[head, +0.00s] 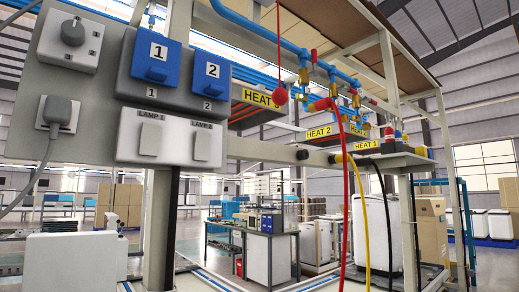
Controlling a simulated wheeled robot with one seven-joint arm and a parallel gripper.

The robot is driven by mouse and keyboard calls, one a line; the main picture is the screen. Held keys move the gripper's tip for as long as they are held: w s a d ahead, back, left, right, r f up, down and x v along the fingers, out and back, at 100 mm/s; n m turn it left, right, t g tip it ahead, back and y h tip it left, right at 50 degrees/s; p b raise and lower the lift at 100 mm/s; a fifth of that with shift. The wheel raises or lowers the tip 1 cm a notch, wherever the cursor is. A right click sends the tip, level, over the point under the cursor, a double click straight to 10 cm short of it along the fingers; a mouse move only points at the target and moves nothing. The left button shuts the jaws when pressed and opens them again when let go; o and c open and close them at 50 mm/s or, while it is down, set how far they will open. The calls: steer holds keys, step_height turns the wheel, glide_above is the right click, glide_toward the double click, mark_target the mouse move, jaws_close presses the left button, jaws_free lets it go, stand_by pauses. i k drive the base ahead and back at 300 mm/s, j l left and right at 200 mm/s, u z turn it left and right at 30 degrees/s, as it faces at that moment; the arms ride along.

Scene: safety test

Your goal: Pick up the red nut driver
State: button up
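I cannot make out a red nut driver in the head view. Small red-topped items (389,133) stand on a pale shelf (400,159) at the right, too small to identify. A red ball (280,95) hangs on a cord near the middle. A workbench (266,235) stands farther back with several small items on it, too small to tell apart. My gripper is not in view.
Close by at the left is a grey panel with blue switches (156,56), lamp switches (153,135) and a plugged-in cable (58,112). Red (347,180), yellow (361,210) and black hoses hang from valves at the right.

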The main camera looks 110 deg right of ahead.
mark_target(389, 135)
steer(key=k+l+z, duration=0.1)
steer(key=k+z, duration=0.15)
steer(key=z, duration=0.2)
steer(key=k+l+z, duration=0.2)
steer(key=z, duration=0.25)
steer(key=k+l+z, duration=0.2)
steer(key=z, duration=0.25)
